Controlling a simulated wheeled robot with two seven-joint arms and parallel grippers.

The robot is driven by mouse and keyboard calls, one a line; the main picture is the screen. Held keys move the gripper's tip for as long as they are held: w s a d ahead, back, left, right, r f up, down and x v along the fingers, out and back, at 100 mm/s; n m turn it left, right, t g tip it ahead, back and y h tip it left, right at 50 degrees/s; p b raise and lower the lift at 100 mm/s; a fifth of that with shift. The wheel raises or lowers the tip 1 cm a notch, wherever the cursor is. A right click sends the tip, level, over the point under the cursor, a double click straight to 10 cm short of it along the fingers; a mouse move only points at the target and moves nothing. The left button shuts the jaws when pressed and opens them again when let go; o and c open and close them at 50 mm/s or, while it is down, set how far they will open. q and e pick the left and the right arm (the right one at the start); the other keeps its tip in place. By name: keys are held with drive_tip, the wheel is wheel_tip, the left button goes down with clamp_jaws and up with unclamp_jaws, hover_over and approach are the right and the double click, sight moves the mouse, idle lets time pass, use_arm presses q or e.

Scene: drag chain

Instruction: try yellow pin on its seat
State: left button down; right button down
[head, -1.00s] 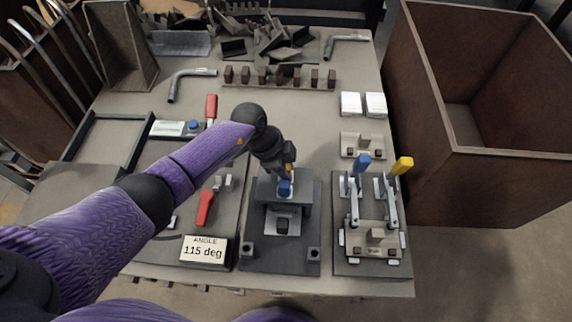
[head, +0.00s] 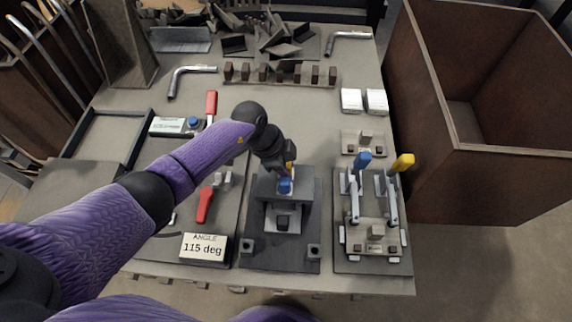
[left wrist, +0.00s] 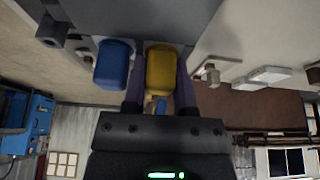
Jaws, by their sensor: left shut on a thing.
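The yellow pin (left wrist: 161,69) is between the fingers of my left gripper (left wrist: 160,95), which is shut on it, in the left wrist view. In the head view only a sliver of yellow (head: 290,165) shows beside my left gripper (head: 287,168). A blue pin (left wrist: 113,65) stands right beside the yellow one, and its blue top (head: 285,185) shows on the block of the middle dark fixture (head: 262,222). The lower end of the yellow pin and its seat are hidden, so I cannot tell whether it is seated. My right gripper is out of view.
A clamp fixture (head: 372,263) with a blue handle (head: 361,160) and a yellow handle (head: 402,162) stands to the right. A red-handled plate with an angle sign (head: 203,248) lies to the left. A brown bin (head: 450,185) stands right of the table.

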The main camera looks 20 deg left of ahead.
use_arm(q)
drive_tip(key=shift+c, duration=1.6)
unclamp_jaws()
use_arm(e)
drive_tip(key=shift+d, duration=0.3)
use_arm(q)
drive_tip(key=shift+r, duration=0.1)
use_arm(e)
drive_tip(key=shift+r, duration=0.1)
use_arm(q)
drive_tip(key=w+p+v, duration=0.1)
drive_tip(key=p+v, duration=0.6)
drive_tip(key=v, duration=0.2)
drive_tip(key=shift+s+a+r, duration=0.25)
drive_tip(key=shift+s+r, duration=0.1)
drive_tip(key=shift+s, duration=0.15)
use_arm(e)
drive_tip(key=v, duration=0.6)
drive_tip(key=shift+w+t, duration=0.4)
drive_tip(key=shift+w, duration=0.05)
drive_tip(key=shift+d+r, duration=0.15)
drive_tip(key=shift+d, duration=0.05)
